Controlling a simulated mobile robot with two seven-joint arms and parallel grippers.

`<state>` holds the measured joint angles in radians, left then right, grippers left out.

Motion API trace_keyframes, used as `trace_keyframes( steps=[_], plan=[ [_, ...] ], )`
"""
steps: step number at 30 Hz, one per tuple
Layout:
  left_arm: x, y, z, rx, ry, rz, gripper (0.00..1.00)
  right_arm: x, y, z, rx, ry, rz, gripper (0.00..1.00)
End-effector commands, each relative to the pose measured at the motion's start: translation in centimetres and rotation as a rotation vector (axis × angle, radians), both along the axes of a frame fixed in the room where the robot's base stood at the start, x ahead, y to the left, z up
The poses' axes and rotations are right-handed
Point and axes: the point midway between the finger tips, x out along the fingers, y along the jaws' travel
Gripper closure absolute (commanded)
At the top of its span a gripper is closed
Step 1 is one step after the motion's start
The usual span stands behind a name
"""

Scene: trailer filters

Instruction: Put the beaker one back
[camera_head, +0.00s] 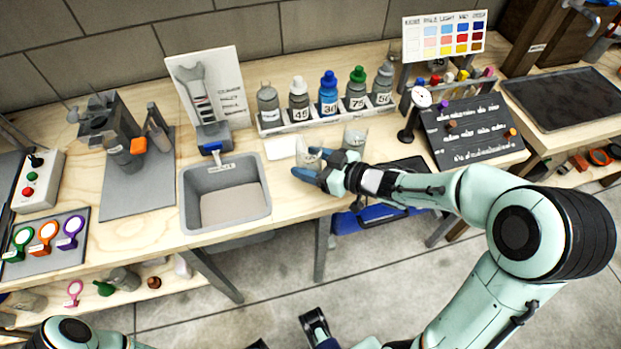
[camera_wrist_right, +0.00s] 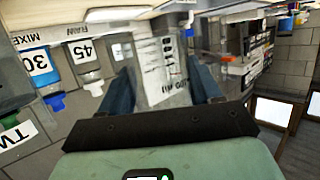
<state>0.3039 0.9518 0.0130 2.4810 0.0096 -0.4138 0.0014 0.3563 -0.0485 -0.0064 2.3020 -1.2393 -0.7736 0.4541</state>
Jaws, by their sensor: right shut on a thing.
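A clear glass beaker (camera_head: 307,156) is at the tip of my right gripper (camera_head: 318,168), above the worktop near its front edge. The right wrist view shows my right gripper (camera_wrist_right: 163,92) with blue fingers on both sides of the clear beaker (camera_wrist_right: 165,62), shut on it. A second clear beaker (camera_head: 354,139) stands on the worktop just behind and right of the gripper. A white flat pad (camera_head: 281,147) lies left of the held beaker.
A rack of numbered bottles (camera_head: 328,95) stands behind the gripper. A grey sink tray (camera_head: 226,194) is at left, with a wrench sign (camera_head: 211,87) behind it. A black lettered board (camera_head: 472,130) and a small round stand (camera_head: 412,115) are at right.

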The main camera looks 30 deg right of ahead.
Motion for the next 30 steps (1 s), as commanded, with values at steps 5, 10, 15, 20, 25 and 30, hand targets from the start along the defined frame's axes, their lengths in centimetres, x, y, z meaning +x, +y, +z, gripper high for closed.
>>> trace_keyframes(
  steps=[5,10,15,20,25,30],
  plan=[
    [0.2,0.0,-0.6,0.001,-0.007,0.001,0.09,0.0,0.1,-1.7,0.002,0.001,0.001,0.79],
    [0.6,0.0,-1.4,0.002,-0.020,0.003,0.09,0.0,0.0,-4.3,0.003,0.001,0.000,0.79],
    [0.7,0.0,-1.5,0.002,-0.026,0.005,0.09,0.0,0.0,-4.9,0.000,-0.001,0.000,0.79],
    [0.7,0.0,-1.4,0.003,-0.025,0.005,0.09,0.0,0.0,-4.8,0.000,-0.002,0.000,0.79],
    [0.8,0.0,-1.7,0.003,-0.027,0.006,0.09,0.0,0.0,-5.3,0.000,-0.001,0.000,0.79],
    [0.8,0.0,-1.6,0.003,-0.027,0.006,0.09,0.0,0.0,-5.2,0.000,-0.001,0.000,0.11]
  ],
)
